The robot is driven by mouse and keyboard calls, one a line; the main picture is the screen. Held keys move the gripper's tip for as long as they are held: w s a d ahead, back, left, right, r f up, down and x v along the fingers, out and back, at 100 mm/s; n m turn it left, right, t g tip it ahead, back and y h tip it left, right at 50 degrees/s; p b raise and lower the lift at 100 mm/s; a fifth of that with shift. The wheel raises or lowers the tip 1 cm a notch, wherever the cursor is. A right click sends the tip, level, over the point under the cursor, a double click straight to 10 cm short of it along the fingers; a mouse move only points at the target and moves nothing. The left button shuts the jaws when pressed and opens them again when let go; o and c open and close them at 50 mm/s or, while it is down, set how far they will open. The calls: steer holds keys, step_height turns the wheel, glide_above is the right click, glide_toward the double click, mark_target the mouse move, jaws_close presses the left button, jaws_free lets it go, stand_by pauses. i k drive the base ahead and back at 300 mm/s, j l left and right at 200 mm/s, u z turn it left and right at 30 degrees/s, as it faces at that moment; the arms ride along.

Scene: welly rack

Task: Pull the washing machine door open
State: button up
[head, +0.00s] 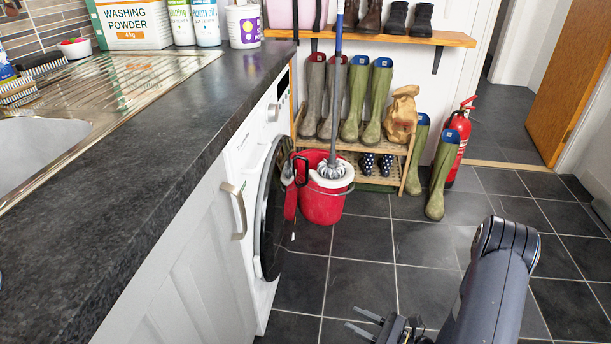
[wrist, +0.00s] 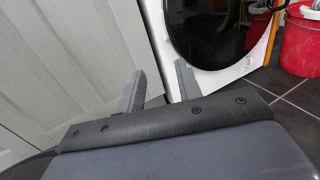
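The white washing machine (head: 262,305) stands under the dark worktop on the left of the head view. Its round, dark door (head: 270,215) is seen nearly edge-on and looks shut against the front. In the wrist view the lower part of the door (wrist: 212,30) is at the top, with the white machine front (wrist: 230,78) below it. My gripper (head: 359,322) is low over the floor, right of the machine and apart from it. In the wrist view my gripper (wrist: 158,76) has its two fingers spread with nothing between them, short of the door.
A red bucket (head: 322,205) with a mop stands just beyond the machine, and something red (head: 290,200) hangs beside the door. A cupboard with a bar handle (head: 238,210) adjoins the machine. A boot rack (head: 360,148) is behind. The tiled floor (head: 365,240) is clear in the middle.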

mark_target(277, 200)
steer(key=i+u, duration=0.1)
steer(key=i, duration=0.45)
steer(key=i+l+u, duration=0.15)
steer(key=i, duration=0.35)
steer(key=i+l+u, duration=0.1)
steer(key=i, duration=0.45)
steer(key=i+l+u, duration=0.15)
steer(key=i+l, duration=0.2)
steer(key=i, duration=0.15)
